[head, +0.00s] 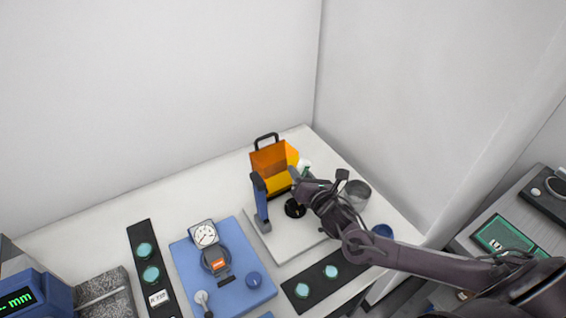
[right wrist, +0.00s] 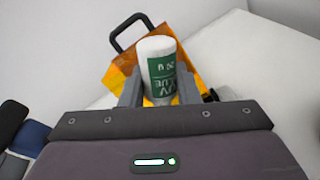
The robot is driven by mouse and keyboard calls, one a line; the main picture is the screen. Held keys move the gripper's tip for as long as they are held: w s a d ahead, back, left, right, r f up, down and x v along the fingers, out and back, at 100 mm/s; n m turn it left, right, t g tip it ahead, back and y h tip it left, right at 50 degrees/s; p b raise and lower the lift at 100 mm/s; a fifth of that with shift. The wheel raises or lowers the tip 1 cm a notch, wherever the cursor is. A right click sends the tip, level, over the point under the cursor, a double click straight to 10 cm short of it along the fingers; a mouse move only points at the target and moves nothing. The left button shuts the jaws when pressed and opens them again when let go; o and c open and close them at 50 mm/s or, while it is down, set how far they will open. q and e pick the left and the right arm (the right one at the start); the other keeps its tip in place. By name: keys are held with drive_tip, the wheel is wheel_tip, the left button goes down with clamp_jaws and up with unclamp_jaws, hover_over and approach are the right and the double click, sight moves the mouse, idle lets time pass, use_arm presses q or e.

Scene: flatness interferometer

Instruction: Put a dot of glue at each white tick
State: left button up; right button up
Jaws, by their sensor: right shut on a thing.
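My right gripper (head: 304,176) is shut on a white glue bottle with a green label, which shows between the two fingers in the right wrist view (right wrist: 160,66). In the head view the bottle (head: 305,167) is mostly hidden by the gripper. The gripper is above a pale base plate (head: 285,243) with a blue upright post (head: 261,200) and a round black part (head: 295,208). An orange see-through shield (head: 273,160) with a black handle stands just behind. No white ticks can be made out. My left gripper is not in view.
A grey cup (head: 357,191) and a dark blue round thing (head: 383,231) are near my right arm. A blue plate with a dial gauge (head: 205,235) is to the left. Black strips (head: 312,291) hold teal discs. Walls stand behind the table.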

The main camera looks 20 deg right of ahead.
drive_tip(key=shift+f, duration=0.2)
drive_tip(key=shift+f+b, duration=0.6)
drive_tip(key=shift+b, duration=0.2)
wheel_tip(320, 180, down, 2)
drive_tip(key=shift+f+b, duration=0.1)
drive_tip(key=shift+b, duration=1)
drive_tip(key=shift+f, duration=0.45)
drive_tip(key=shift+f+b, duration=0.35)
drive_tip(key=shift+f, duration=0.15)
drive_tip(key=shift+r, duration=0.1)
idle(0.4)
drive_tip(key=shift+r+p, duration=1.7)
drive_tip(key=shift+p, duration=0.05)
drive_tip(key=shift+r, duration=0.1)
